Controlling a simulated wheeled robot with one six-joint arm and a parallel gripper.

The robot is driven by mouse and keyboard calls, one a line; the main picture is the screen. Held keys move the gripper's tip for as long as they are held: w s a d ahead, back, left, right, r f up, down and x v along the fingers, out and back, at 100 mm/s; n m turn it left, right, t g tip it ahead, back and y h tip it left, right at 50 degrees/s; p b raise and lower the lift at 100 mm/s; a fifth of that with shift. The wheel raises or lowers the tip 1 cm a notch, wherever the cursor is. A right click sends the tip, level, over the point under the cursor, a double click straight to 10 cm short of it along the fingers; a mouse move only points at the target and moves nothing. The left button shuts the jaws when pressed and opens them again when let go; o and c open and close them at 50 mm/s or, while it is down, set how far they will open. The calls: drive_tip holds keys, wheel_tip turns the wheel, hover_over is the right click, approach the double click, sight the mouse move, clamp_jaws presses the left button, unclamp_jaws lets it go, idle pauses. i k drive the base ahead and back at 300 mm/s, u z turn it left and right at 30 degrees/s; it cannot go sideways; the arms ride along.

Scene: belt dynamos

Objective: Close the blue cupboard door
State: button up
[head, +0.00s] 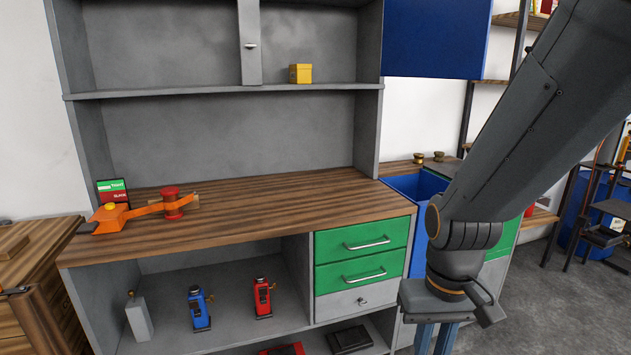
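The blue cupboard door (436,38) is at the top right of the head view. It stands open, swung out to the right of the tall grey cupboard (371,130), whose upper shelves are exposed. The door's top is cut off by the picture edge, and no handle shows on it. My gripper (435,340) is at the bottom, right of centre, far below the door and apart from it. Its two fingers point down with a gap between them and nothing visible in the gap. The fingertips run out of the picture.
A yellow box (300,74) stands on the upper shelf. An orange tool with a red spool (172,204) lies on the wooden worktop (270,208). A blue drawer (410,187) is open behind my arm. Green drawers (360,243) are shut.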

sight(421, 38)
drive_tip(key=z, duration=1.9)
drive_tip(key=i, duration=3.05)
drive_tip(key=u, duration=3.2)
